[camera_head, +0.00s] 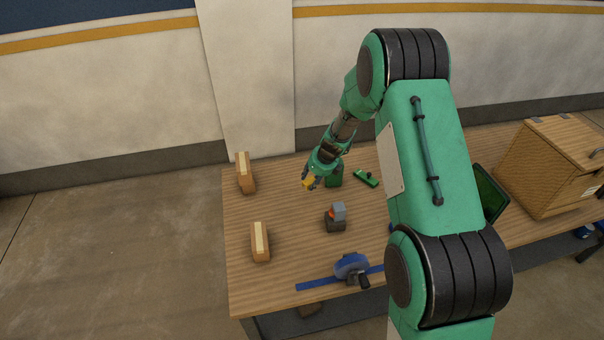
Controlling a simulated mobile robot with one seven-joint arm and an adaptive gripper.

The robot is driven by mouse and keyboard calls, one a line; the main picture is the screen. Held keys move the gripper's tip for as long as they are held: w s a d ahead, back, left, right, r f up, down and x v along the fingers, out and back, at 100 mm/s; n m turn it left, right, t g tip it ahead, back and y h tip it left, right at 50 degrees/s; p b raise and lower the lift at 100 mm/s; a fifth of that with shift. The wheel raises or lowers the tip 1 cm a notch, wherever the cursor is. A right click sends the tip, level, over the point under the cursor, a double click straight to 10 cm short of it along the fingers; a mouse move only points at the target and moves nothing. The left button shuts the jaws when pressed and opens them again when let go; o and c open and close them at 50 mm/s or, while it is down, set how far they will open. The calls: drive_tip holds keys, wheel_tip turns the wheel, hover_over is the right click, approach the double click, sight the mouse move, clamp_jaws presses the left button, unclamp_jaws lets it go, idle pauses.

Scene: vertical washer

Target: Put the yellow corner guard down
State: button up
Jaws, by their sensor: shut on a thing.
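The yellow corner guard (307,184) is a small yellow piece in the jaws of my gripper (311,182), over the far part of the wooden table (285,215). My gripper is shut on it. It looks to be at or just above the table top; I cannot tell whether the guard touches the wood. The fingers partly hide the guard.
Two tan blocks with pale tops stand at the left edge, one far (245,172) and one near (260,242). A grey and dark device (336,217), a green tool (366,178), a blue tool (352,266) and a wooden box (555,165) are on the table. Bare wood lies left of my gripper.

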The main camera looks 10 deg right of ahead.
wheel_tip(320, 180, down, 2)
drive_tip(key=shift+f, duration=0.1)
drive_tip(key=shift+w, duration=0.15)
drive_tip(key=w, duration=0.5)
drive_tip(key=w+f, duration=0.1)
drive_tip(key=w, duration=0.9)
drive_tip(key=shift+w+d+f+b, duration=0.15)
drive_tip(key=shift+w+d+b, duration=0.1)
drive_tip(key=shift+w+b, duration=0.1)
drive_tip(key=shift+f+b, duration=0.3)
drive_tip(key=shift+f, duration=1.45)
drive_tip(key=shift+f, duration=0.1)
drive_tip(key=o, duration=0.9)
drive_tip(key=shift+c, duration=0.2)
